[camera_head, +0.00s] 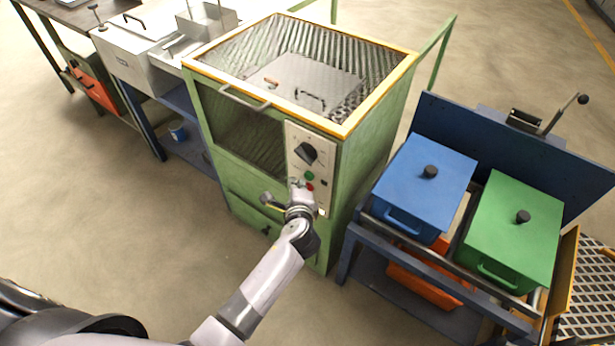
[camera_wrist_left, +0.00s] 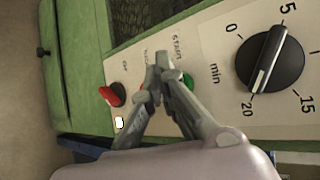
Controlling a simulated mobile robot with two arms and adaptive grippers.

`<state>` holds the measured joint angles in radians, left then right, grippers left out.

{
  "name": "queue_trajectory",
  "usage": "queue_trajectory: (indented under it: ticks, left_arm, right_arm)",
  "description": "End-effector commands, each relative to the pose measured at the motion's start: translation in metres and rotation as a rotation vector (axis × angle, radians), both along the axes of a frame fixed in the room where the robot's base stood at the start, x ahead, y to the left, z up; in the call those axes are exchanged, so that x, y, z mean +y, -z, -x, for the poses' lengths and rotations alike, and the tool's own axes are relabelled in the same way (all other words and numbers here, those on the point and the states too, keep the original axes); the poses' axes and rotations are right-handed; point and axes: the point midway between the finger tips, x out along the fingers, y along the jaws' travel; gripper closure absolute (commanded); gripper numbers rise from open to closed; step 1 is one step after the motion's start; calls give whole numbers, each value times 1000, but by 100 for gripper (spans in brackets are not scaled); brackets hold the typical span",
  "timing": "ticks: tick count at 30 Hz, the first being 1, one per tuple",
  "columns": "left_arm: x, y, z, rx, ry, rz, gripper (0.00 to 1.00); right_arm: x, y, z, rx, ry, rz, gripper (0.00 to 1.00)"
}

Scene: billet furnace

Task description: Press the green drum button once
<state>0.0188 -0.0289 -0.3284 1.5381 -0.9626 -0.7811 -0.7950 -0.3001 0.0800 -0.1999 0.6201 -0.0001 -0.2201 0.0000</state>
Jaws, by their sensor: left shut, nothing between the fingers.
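The green drum button (camera_head: 309,175) sits on the pale control panel of the green machine, below the black timer knob (camera_head: 306,153). In the left wrist view the green button (camera_wrist_left: 188,80) is partly hidden by a finger. My left gripper (camera_head: 299,185) is shut and empty in front of the panel, beside the buttons. In the left wrist view its fingertips (camera_wrist_left: 160,62) lie just left of the green button; I cannot tell if they touch the panel. A red button (camera_head: 310,187) is below the green one. My right gripper is not in view.
A red switch (camera_wrist_left: 112,94) and a small lit white square (camera_wrist_left: 119,122) are near the fingers. The green machine (camera_head: 360,160) has a bar handle (camera_head: 245,98). Blue (camera_head: 425,180) and green (camera_head: 515,225) lidded boxes stand on a rack at right. Open floor lies at left.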

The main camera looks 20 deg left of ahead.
Motion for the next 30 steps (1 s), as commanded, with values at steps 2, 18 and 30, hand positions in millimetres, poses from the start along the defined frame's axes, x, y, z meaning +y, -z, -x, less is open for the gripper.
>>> queue_trajectory:
  ticks: [2, 18, 30]
  left_arm:
    - [0, 0, 0, 0, 0, 0, 100]
    - [-3, 0, -8, 0, 0, 0, 100]
    - [-3, 0, -9, 0, 0, 0, 100]
  right_arm:
    - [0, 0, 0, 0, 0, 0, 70]
    - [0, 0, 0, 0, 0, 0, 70]
    - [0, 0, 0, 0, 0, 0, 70]
